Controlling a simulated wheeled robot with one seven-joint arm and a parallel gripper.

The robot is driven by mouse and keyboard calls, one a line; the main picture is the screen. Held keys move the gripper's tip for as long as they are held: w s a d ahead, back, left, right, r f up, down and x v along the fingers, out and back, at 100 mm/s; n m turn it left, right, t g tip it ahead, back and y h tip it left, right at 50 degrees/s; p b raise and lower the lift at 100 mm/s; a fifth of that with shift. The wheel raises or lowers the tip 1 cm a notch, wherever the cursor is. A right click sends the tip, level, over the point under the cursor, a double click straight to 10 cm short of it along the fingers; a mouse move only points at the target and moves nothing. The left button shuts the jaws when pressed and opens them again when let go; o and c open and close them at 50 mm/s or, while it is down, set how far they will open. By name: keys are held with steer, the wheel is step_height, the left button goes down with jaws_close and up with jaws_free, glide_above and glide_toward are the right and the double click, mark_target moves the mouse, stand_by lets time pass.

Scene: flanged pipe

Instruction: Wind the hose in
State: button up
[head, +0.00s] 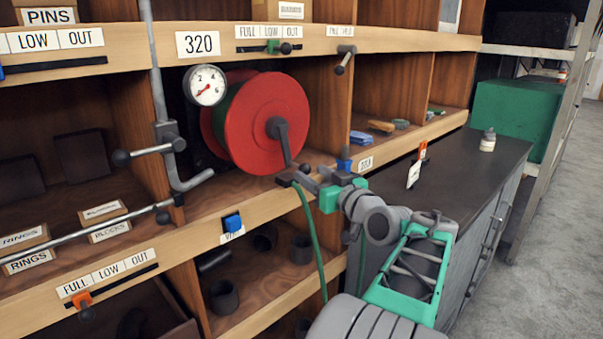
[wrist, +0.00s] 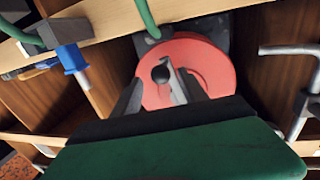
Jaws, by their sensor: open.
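The red hose reel (head: 262,118) sits in a shelf bay, its disc facing out, with a grey crank (head: 283,142) angled down from its hub. My gripper (head: 297,174) is at the crank's lower end. In the wrist view the reel (wrist: 212,62) lies straight ahead, and the crank with a dark round knob (wrist: 160,73) shows between the spread fingers of my gripper (wrist: 160,92). I cannot tell whether a finger touches it. The green hose (head: 312,245) hangs over the shelf front below my gripper; part of it shows in the wrist view (wrist: 147,18).
A pressure gauge (head: 205,85) stands left of the reel. A bent grey pipe with a valve lever (head: 150,150) is further left. A blue switch (head: 232,222) sits on the shelf edge below. The dark counter (head: 455,165) at right is mostly clear, with a small bottle (head: 488,140).

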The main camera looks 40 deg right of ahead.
mark_target(308, 172)
steer(key=w, duration=0.4)
steer(key=shift+w+d, duration=0.2)
steer(key=shift+d, duration=0.15)
steer(key=shift+c, duration=0.5)
jaws_close()
steer(key=shift+f, duration=0.1)
stand_by(0.4)
